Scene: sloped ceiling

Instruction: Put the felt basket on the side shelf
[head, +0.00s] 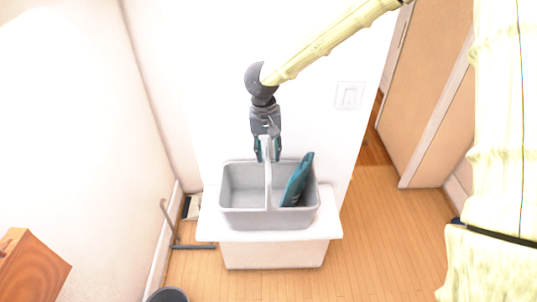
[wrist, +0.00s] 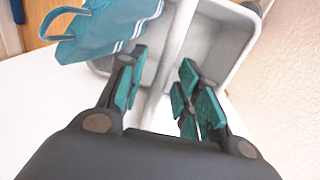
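A grey two-compartment carrier (head: 246,220) with a raised centre bar (head: 268,190) stands upright on a white-topped unit (head: 210,232). A teal bag-like item (head: 298,180) leans in its right compartment. In the wrist view this teal item (wrist: 105,30) shows loop handles and white stripes; it may be the felt basket, but I cannot tell for sure. My gripper (head: 268,156) points down over the carrier's middle. In the wrist view my gripper (wrist: 160,92) is open, with its teal-padded fingers on either side of the centre bar (wrist: 168,75) and gaps showing. No shelf is clearly recognisable.
A wall with a switch plate (head: 349,95) stands behind the unit. A grey metal stand (head: 172,225) is on the floor at left, with a wooden piece (head: 32,268) and a dark round bin (head: 167,295) nearer. Open wood floor (head: 390,240) lies to the right.

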